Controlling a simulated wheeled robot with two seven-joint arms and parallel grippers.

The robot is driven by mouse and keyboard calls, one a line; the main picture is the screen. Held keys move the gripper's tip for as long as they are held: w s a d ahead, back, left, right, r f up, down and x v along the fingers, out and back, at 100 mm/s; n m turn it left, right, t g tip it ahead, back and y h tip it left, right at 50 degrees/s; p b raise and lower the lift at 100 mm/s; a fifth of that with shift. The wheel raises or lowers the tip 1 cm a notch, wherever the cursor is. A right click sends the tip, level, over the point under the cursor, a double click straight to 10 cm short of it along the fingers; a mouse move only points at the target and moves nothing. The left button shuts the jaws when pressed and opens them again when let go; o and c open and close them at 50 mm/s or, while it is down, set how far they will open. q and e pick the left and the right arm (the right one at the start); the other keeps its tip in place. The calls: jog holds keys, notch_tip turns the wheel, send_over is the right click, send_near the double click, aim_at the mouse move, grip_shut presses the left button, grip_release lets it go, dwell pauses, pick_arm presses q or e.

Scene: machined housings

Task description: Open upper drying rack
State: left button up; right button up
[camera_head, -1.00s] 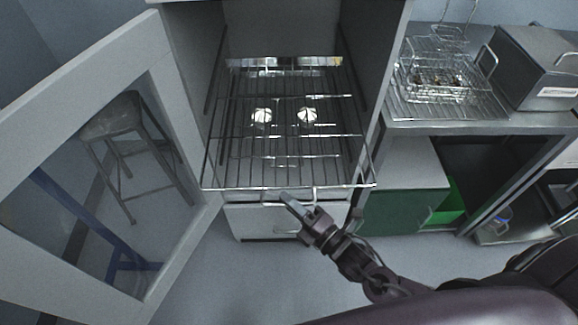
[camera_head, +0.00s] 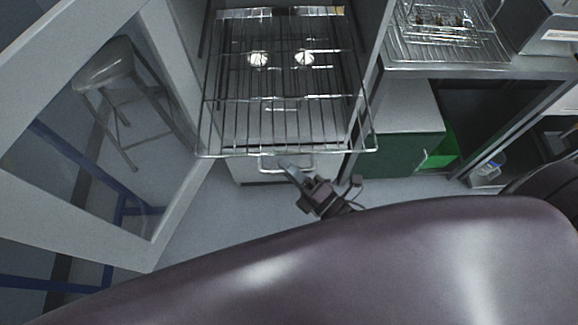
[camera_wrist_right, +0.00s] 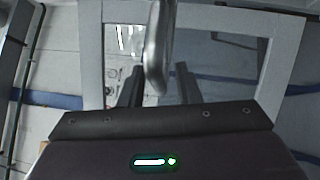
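The upper drying rack (camera_head: 230,128) is a wire shelf in the tall open cabinet. In the right wrist view the metal handle bar (camera_wrist_right: 157,50) lies between the two fingers of the right gripper (camera_wrist_right: 157,72). The fingers stand apart, with a gap to the bar at the right; firm contact is not visible. My left gripper is out of view.
The glazed cabinet door (camera_head: 165,60) stands open at the left. A drawer front (camera_head: 245,172) is below the rack. A bench at the right holds a wire basket (camera_head: 440,30) and a grey box (camera_head: 550,30). A stool (camera_head: 105,70) shows through the door glass.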

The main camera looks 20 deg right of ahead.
jog(key=b+v, duration=0.2)
jog(key=v, duration=0.5)
jog(key=shift+s+d, duration=0.25)
jog(key=shift+s, duration=0.1)
jog(key=shift+f, duration=0.1)
jog(key=w+d+f+m+g+h, duration=0.1)
jog(key=d+f+m+g+h, duration=0.4)
jog(key=f, duration=0.9)
jog(key=d+f+m+g+h, duration=0.1)
jog(key=d+f+m+h, duration=0.2)
jog(key=d+f+m, duration=0.75)
jog(key=s+a+f+m+g+h, duration=0.15)
jog(key=s+f+g, duration=0.35)
jog(key=f, duration=0.8)
jog(key=s+a+f+m+g, duration=0.2)
jog(key=s+f+m, duration=0.1)
jog(key=s, duration=0.4)
jog(key=s+a+f+m+g, duration=0.2)
jog(key=s+f, duration=0.3)
jog(key=s, duration=0.3)
jog(key=shift+a+m+g, duration=0.4)
jog(key=shift+a+m, duration=0.1)
jog(key=shift+a, duration=0.25)
